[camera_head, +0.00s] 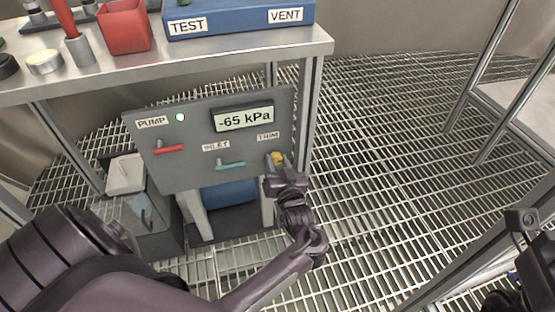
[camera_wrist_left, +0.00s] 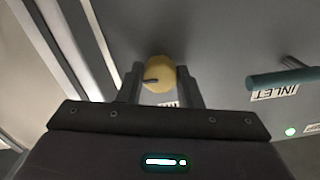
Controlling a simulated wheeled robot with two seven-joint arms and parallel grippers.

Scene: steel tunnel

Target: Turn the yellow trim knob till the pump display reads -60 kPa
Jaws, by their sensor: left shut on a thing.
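The yellow trim knob (camera_head: 277,158) is at the right end of the grey pump panel (camera_head: 180,178), under the TRIM label. The pump display (camera_head: 244,119) reads -65 kPa. My left gripper (camera_head: 275,166) is at the knob and shut on it. In the left wrist view the yellow knob (camera_wrist_left: 158,74), with a dark pointer mark, sits between the two fingers of my left gripper (camera_wrist_left: 160,80). In the head view the gripper hides part of the knob. At the right edge, dark parts of my other arm show, but no right fingertips can be made out.
A red lever (camera_head: 168,149) and a teal inlet lever (camera_head: 230,164) are on the same panel, left of the knob. A green lamp (camera_head: 180,117) is lit by the PUMP label. A steel bench (camera_head: 200,58) stands above. Open grating floor (camera_head: 385,130) lies to the right.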

